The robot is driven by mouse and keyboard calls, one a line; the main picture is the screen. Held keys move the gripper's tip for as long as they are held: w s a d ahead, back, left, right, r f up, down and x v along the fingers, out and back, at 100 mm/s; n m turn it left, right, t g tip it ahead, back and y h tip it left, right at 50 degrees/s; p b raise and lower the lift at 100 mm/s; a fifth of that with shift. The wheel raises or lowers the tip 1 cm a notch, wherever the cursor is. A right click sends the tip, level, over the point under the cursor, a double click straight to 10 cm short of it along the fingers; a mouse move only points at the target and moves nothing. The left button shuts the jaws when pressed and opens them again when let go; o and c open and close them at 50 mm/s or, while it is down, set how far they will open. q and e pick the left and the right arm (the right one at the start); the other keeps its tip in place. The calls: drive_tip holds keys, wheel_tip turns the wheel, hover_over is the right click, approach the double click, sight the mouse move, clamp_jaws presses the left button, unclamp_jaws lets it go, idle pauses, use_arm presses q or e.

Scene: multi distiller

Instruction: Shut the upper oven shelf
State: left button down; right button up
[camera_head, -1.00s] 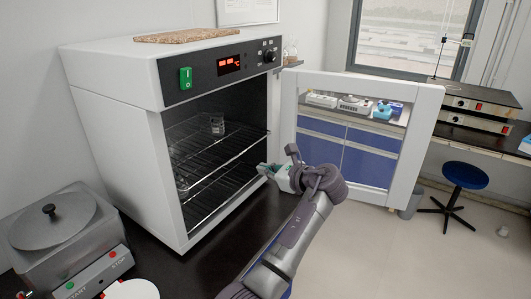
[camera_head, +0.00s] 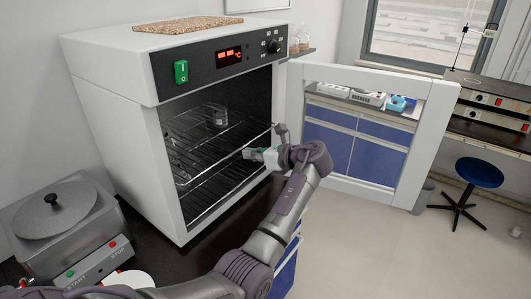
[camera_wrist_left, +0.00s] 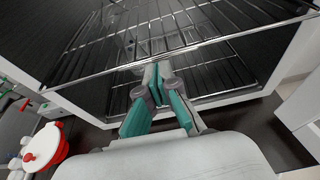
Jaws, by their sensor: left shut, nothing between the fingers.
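The white oven (camera_head: 150,150) stands open on a dark bench, its windowed door (camera_head: 437,120) swung out to the right. The upper wire shelf (camera_head: 205,142) carries a glass beaker (camera_head: 216,117). A lower wire shelf (camera_head: 215,198) lies beneath it. My left gripper (camera_head: 247,153) is shut and empty at the oven's opening, by the upper shelf's front edge. In the left wrist view, its closed fingertips (camera_wrist_left: 152,72) point at the front bar of the upper shelf (camera_wrist_left: 215,42); whether they touch it I cannot tell. My right gripper is out of view.
A lidded metal device (camera_head: 60,225) with buttons stands at the left front. A cork mat (camera_head: 180,25) lies on the oven. A blue stool (camera_head: 478,172) stands at the right, with clear floor before it. A red and white container (camera_wrist_left: 45,148) shows at the lower left in the wrist view.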

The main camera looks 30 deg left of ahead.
sight(230, 145)
use_arm(q)
drive_tip(key=shift+a, duration=1)
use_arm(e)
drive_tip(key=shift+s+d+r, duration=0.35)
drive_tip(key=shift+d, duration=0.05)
